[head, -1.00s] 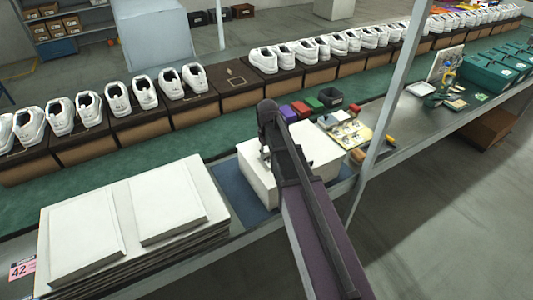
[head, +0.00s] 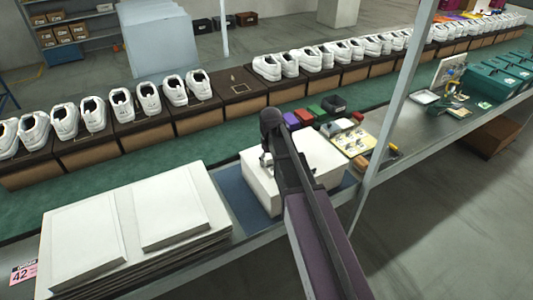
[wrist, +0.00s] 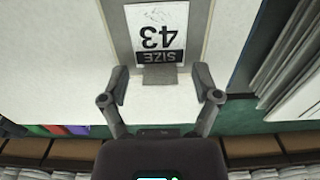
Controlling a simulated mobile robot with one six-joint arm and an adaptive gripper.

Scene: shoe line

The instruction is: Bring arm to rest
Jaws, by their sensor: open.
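My arm reaches over a white shoebox (head: 318,158) on the blue mat (head: 238,188) of the near bench. My gripper (head: 266,160) is at the box's left side in the head view, mostly hidden behind my own arm. In the wrist view my gripper (wrist: 162,82) is open, its two fingers apart with nothing held between them. A "SIZE 43" label (wrist: 160,32) on a pale surface shows just beyond the fingertips. I cannot tell whether a finger touches the box.
Stacked white box lids (head: 135,220) lie left of the mat. White shoes (head: 175,90) stand on dark boxes along the line behind.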

